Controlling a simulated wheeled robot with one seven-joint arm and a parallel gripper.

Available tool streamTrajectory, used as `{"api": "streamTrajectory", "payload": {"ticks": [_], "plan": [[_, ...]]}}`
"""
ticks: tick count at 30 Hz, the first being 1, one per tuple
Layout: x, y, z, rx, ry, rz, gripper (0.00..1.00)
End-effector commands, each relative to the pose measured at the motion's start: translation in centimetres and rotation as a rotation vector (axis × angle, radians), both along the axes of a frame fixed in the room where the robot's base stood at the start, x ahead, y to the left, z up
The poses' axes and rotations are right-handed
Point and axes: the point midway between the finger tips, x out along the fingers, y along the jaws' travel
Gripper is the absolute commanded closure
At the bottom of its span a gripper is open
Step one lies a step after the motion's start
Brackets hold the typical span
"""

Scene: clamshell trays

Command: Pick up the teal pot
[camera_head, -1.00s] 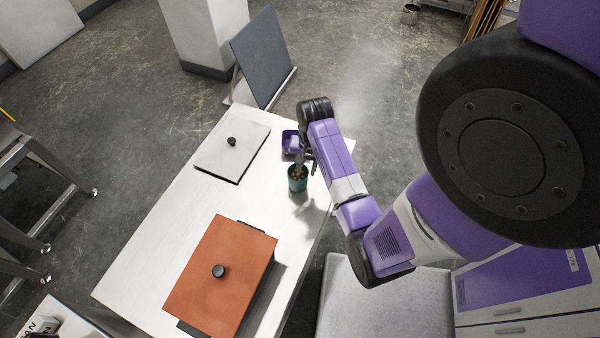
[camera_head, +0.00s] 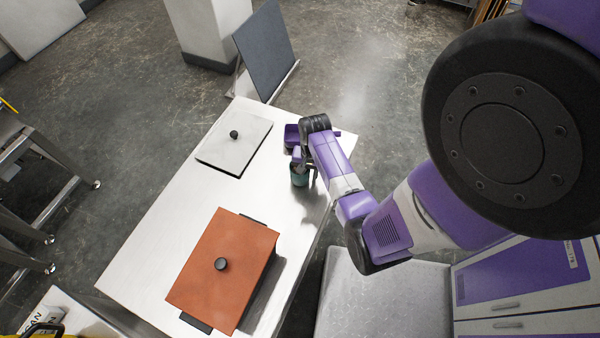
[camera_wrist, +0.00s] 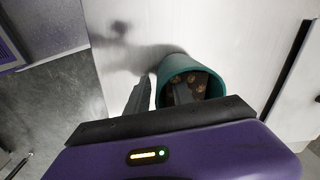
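The teal pot (camera_head: 300,180) stands upright on the white table, near its right edge. In the wrist view its rim (camera_wrist: 187,61) is round and open, with brownish lumps inside. My gripper (camera_head: 301,165) is over the pot, pointing down. In the wrist view my gripper (camera_wrist: 163,93) has its fingers apart: one is outside the pot's left side, the other reaches over the opening. The near wall lies between or close to them. Whether a finger touches the pot cannot be told. The lower part of the pot is partly hidden by my gripper.
A grey lidded tray (camera_head: 220,152) lies to the left and an orange lidded tray (camera_head: 225,240) lies in front, both with black knobs. The white table (camera_head: 170,215) is bare between them.

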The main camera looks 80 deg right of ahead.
Motion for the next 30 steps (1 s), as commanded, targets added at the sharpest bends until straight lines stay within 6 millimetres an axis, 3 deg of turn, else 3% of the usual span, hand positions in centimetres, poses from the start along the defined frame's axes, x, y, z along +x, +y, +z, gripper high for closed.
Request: {"api": "streamTrajectory", "payload": {"ticks": [2,6,30], "plan": [[0.00,0.01,0.01,0.000,0.000,0.000,0.74],[0.00,0.02,0.01,0.000,0.000,0.000,1.00],[-0.03,0.09,-0.02,0.002,0.001,0.001,1.00]]}}
